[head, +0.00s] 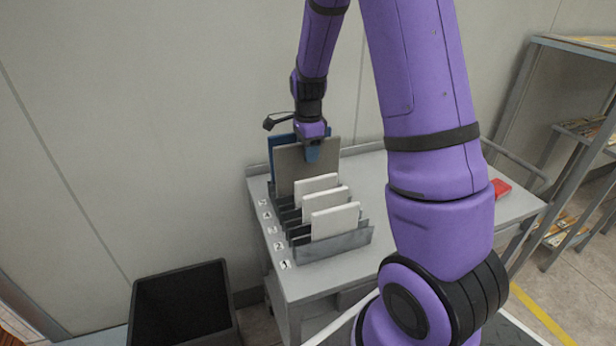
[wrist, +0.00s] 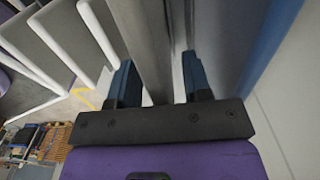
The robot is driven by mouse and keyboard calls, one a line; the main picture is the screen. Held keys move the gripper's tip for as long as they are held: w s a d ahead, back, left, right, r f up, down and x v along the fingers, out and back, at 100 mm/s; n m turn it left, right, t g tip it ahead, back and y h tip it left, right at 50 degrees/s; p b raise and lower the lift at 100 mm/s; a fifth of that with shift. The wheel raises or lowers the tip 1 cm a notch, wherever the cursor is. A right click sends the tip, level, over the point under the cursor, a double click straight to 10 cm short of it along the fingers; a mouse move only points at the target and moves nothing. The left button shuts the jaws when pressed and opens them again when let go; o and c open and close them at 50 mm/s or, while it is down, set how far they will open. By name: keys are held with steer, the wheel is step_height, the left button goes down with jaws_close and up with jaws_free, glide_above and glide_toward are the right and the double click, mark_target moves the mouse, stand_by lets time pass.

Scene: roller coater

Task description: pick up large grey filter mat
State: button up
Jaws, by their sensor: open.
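The large grey filter mat (head: 296,169) stands upright in a slotted rack (head: 335,244) on the grey table, behind the white mats and in front of a blue one. My gripper (head: 313,155) is at its top edge. In the wrist view my open gripper (wrist: 157,85) has its blue fingers on either side of a grey panel (wrist: 145,40), which appears to be the large grey mat. There is a visible gap between each finger and the panel. The lower part of the mat is hidden by the white mats and the rack.
Several smaller white mats (head: 335,221) stand in the front slots. A blue mat (head: 279,152) stands close behind the grey one. A black bin (head: 180,305) is on the floor at left. A red object (head: 500,188) lies at the table's right end. A wall is behind.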

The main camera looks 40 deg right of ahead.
jaws_close()
steer(key=shift+r, duration=0.1)
